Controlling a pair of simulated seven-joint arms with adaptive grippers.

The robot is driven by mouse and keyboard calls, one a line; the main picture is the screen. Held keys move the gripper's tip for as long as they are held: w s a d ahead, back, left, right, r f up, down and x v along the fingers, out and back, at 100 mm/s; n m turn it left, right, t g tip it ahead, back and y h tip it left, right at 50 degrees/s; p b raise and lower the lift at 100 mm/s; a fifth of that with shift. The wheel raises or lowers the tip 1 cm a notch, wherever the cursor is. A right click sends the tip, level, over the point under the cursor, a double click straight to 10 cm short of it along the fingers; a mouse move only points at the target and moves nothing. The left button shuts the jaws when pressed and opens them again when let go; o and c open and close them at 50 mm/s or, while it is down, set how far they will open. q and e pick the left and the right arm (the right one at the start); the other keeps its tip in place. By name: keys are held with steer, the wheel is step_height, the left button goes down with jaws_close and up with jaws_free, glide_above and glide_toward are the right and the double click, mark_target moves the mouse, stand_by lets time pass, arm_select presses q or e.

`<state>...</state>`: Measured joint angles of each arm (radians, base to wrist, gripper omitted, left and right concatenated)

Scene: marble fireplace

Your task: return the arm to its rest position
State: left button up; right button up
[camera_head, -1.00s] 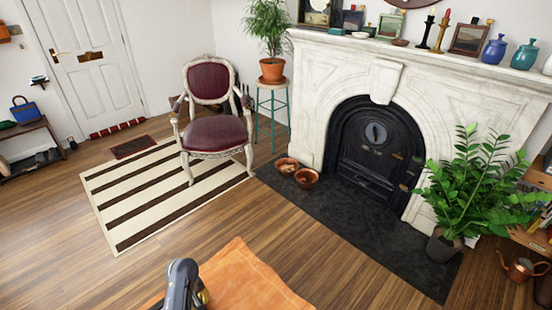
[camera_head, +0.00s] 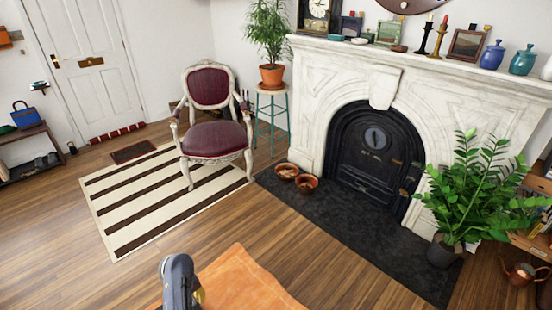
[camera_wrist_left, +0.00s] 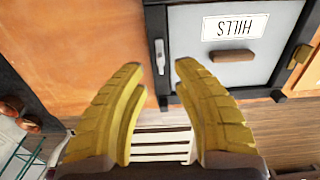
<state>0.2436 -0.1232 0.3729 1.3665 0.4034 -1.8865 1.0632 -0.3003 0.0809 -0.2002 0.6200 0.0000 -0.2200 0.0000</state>
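In the left wrist view my left gripper (camera_wrist_left: 160,75) shows two yellow fingers spread apart with nothing between them. Beyond the fingertips are an orange surface (camera_wrist_left: 80,35) and a grey panel (camera_wrist_left: 285,22) with a white label that reads HILLS upside down. A grey arm link of mine (camera_head: 178,280) rises at the bottom of the head view, beside an orange leather-like surface (camera_head: 245,282). A small yellow part shows next to the link. My right gripper is not in view.
A marble fireplace (camera_head: 300,105) stands beyond, with a leafy plant (camera_head: 475,190) at its right. A red chair (camera_head: 216,140) stands on a striped rug (camera_head: 120,205). Two bowls (camera_head: 306,183) sit on the dark hearth (camera_head: 375,235). The wooden floor between is mostly clear.

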arm_select(q)
steer(key=shift+r, duration=0.95)
step_height(320, 180, down, 8)
steer(key=shift+r, duration=0.2)
steer(key=shift+a+f+m, duration=0.1)
steer(key=shift+a+m, duration=0.1)
steer(key=shift+m, duration=0.2)
steer(key=m, duration=0.4)
steer(key=shift+s+a, duration=0.15)
steer(key=m, duration=0.4)
steer(key=shift+a, duration=0.1)
steer(key=m, duration=0.4)
steer(key=shift+a+m, duration=0.2)
steer(key=shift+m, duration=0.2)
steer(key=m, duration=0.4)
steer(key=shift+a+m, duration=0.1)
steer(key=shift+m, duration=0.2)
steer(key=shift+r, duration=0.95)
